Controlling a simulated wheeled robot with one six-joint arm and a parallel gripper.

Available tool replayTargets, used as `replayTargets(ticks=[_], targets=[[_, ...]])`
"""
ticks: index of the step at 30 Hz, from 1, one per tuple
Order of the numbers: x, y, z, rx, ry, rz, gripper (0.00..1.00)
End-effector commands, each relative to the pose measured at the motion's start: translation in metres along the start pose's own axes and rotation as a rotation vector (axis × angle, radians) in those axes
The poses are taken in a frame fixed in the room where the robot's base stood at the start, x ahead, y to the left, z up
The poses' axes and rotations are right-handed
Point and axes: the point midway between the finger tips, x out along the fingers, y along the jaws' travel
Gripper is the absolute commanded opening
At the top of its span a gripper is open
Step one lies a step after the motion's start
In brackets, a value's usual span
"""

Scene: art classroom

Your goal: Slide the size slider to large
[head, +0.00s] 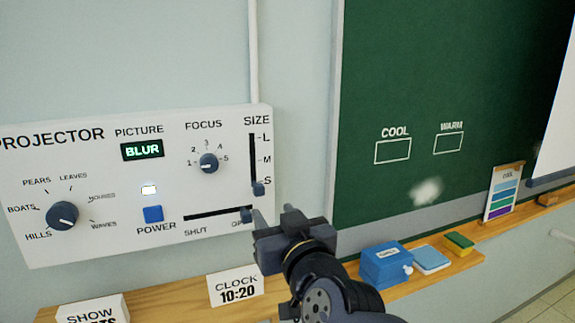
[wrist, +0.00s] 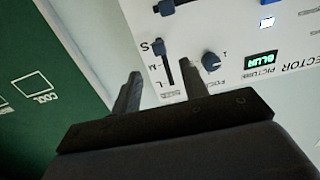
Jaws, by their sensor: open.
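The size slider's dark blue knob (head: 258,188) sits at the bottom of its upright slot, beside the S mark, on the white projector panel (head: 100,245). In the wrist view, where the panel appears upside down, the knob (wrist: 158,45) is at the S end of the slot. My gripper (head: 273,212) is open and empty, below and right of the knob in the head view. In the wrist view my gripper's fingertips (wrist: 160,68) are spread to either side of the slot's line, apart from the knob. The picture display reads BLUR.
The shutter slider (head: 246,213) is at the right end of its slot, close to my gripper. A wooden ledge (head: 345,272) below holds a clock sign (head: 236,287), a blue box (head: 386,264) and a sponge (head: 459,244).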

Motion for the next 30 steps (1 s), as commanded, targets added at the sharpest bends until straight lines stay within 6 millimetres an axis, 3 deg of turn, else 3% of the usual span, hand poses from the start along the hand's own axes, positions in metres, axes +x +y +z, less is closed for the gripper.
replayTargets(ticks=[7,21,30], targets=[[0.017,0.0,0.0,0.0,0.007,0.003,0.42],[0.088,0.001,-0.001,0.0,0.006,0.003,0.42],[0.107,0.0,-0.003,0.0,0.007,0.002,0.42]])
